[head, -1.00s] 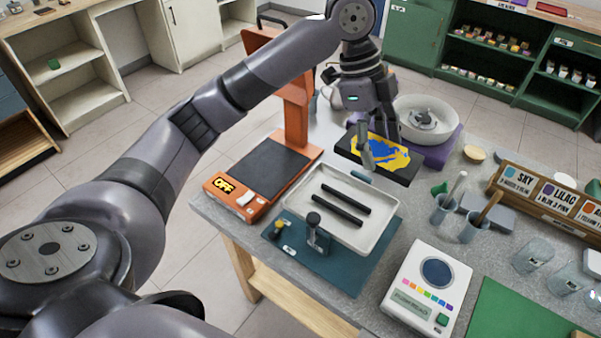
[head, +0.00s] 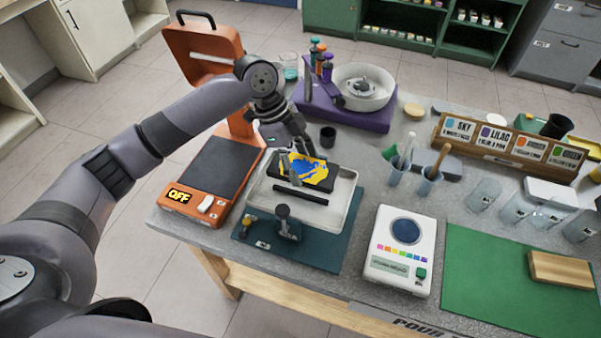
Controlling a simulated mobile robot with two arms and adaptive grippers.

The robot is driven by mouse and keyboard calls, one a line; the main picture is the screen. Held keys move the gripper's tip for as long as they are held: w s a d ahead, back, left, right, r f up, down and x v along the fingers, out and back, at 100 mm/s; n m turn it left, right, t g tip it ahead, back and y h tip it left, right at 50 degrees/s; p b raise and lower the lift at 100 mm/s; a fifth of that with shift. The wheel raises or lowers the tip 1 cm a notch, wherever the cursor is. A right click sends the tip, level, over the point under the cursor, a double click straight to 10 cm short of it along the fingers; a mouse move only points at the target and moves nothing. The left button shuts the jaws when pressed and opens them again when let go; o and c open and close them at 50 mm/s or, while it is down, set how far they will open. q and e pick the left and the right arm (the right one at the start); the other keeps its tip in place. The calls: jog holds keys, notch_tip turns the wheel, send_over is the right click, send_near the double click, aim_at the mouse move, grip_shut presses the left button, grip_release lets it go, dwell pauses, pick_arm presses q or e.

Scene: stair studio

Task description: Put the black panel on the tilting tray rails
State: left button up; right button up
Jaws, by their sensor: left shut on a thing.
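The black panel (head: 321,185), with yellow and blue paint on its top, is over the far part of the white tilting tray (head: 344,206). The tray sits on a teal base (head: 318,254) with a black-topped lever (head: 284,225). My right gripper is not in view.
An orange heat press (head: 178,195) with its lid up and an OFF display stands left of the tray. A purple spinner unit (head: 346,117) is behind. A white scale (head: 401,250), cups with tools (head: 398,175) and a green mat (head: 500,277) lie to the right.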

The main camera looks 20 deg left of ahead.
pick_arm(q)
jog(key=shift+f, duration=0.5)
notch_tip(320, 180, down, 4)
jog(key=shift+r+p, duration=0.1)
jog(key=shift+p, duration=0.25)
jog(key=o, duration=1.2)
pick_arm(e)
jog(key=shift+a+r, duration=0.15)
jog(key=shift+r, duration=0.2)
pick_arm(q)
jog(key=b+v, duration=0.2)
jog(key=v, duration=1)
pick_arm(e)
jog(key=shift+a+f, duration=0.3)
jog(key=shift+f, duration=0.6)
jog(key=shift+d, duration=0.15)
